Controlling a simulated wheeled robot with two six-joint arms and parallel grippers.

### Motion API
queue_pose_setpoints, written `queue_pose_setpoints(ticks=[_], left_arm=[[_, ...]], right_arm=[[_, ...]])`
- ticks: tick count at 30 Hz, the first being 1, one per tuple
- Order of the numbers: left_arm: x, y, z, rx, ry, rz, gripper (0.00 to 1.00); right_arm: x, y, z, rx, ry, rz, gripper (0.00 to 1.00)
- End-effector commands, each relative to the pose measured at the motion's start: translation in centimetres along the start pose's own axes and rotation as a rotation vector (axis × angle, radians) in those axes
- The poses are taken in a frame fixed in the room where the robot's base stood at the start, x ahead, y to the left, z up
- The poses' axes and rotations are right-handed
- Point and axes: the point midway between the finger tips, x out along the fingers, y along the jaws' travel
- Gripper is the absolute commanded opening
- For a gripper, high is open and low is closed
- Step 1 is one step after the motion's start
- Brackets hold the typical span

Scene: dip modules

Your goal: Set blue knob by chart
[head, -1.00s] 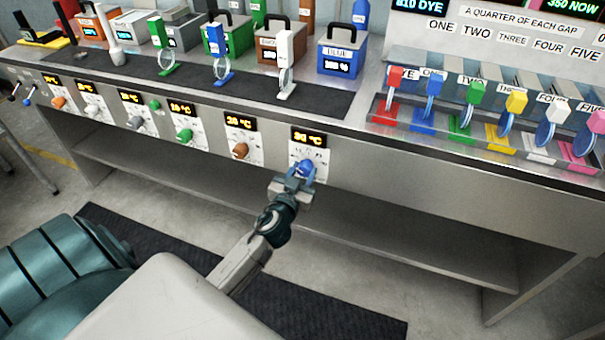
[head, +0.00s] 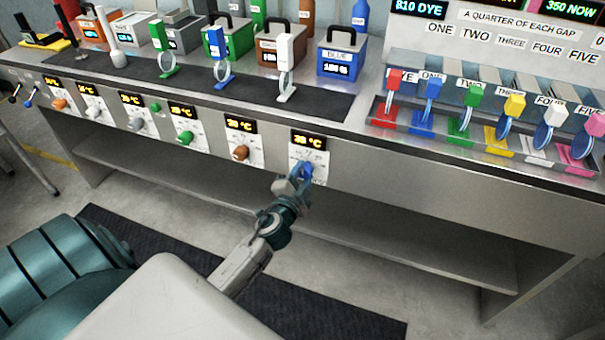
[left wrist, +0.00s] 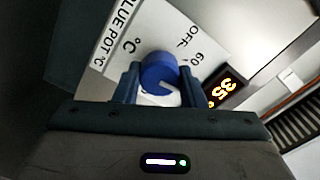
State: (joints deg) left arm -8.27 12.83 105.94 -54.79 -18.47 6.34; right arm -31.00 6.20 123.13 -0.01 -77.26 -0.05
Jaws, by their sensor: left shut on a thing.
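The blue knob (head: 308,170) is on the bench's front panel under a lit temperature display (head: 309,141), below the blue pot (head: 342,62). My left gripper (head: 298,179) is shut on this knob. In the left wrist view the blue knob (left wrist: 157,72) sits between the two fingers of my left gripper (left wrist: 160,84), with a pale pointer mark on its face. The dial plate there reads "BLUE POT °C", "OFF" and "60". The display (left wrist: 224,88) looks like 35 in this view. My right gripper is not in view.
An orange-brown knob (head: 240,153) and a green knob (head: 185,138) sit left on the same panel. A sign board (head: 490,25) at upper right reads "A quarter of each gap". Coloured dippers stand in a rack (head: 375,112). An open lower shelf (head: 400,235) runs below.

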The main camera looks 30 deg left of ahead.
Motion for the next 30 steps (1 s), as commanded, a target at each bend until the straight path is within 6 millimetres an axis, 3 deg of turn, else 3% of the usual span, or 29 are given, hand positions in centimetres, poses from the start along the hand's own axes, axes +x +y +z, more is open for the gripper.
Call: queue_pose_setpoints(ticks=[18, 30], left_arm=[[-0.1, 0.1, 0.0, 0.554, 0.000, 0.003, 0.14], [-0.1, 0.2, 0.1, 0.749, -0.001, 0.003, 0.14]], right_arm=[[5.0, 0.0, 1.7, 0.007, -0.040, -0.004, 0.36], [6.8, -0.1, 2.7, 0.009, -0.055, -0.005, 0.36]])
